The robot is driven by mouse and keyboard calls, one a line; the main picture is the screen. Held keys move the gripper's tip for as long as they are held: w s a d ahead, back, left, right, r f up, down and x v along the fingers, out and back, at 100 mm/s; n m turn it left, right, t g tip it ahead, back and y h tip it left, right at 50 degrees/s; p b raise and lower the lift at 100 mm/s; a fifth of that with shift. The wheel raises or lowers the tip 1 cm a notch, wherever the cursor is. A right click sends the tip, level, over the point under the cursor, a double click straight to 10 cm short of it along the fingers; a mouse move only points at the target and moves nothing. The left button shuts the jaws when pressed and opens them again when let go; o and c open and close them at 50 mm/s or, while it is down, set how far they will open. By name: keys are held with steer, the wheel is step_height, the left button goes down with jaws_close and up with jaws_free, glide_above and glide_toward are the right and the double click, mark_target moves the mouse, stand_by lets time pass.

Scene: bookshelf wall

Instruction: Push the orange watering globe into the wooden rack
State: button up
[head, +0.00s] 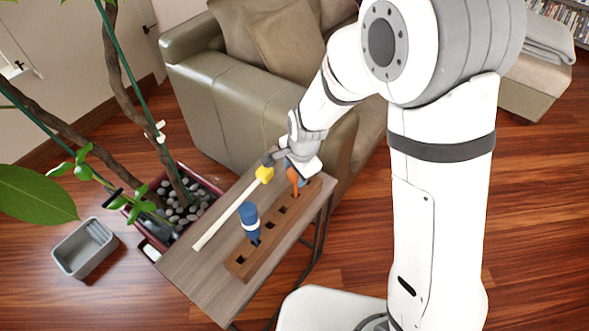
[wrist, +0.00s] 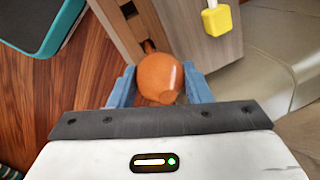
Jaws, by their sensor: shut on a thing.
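The orange watering globe (wrist: 159,77) is between the two blue fingers of my gripper (wrist: 158,88) in the wrist view. In the head view the globe (head: 293,176) is upright over the far end of the wooden rack (head: 241,266), below my gripper (head: 296,167). The fingers are shut on it. The rack is a long brown block with square holes, lying on the side table. I cannot tell how deep the globe's lower end sits, as the globe hides it in the wrist view. A blue globe (head: 249,217) stands in the rack nearer the front.
A pale stick with a yellow end (head: 263,174) lies along the left of the narrow wooden table (head: 190,272). An olive armchair (head: 228,100) stands close behind. A potted plant (head: 180,205) and a grey bin (head: 84,249) are at the left.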

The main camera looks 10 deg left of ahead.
steer(key=shift+f+b, duration=0.75)
steer(key=shift+f, duration=0.35)
steer(key=o, duration=1.1)
steer(key=shift+o, duration=0.3)
steer(key=o, duration=0.3)
steer(key=shift+r, duration=0.1)
steer(key=r+p, duration=0.2)
steer(key=r, duration=0.1)
steer(key=r+p, duration=0.2)
steer(key=r, duration=0.1)
steer(key=s+d+r+p, duration=0.1)
steer(key=r+p, duration=0.2)
steer(key=shift+f, duration=0.1)
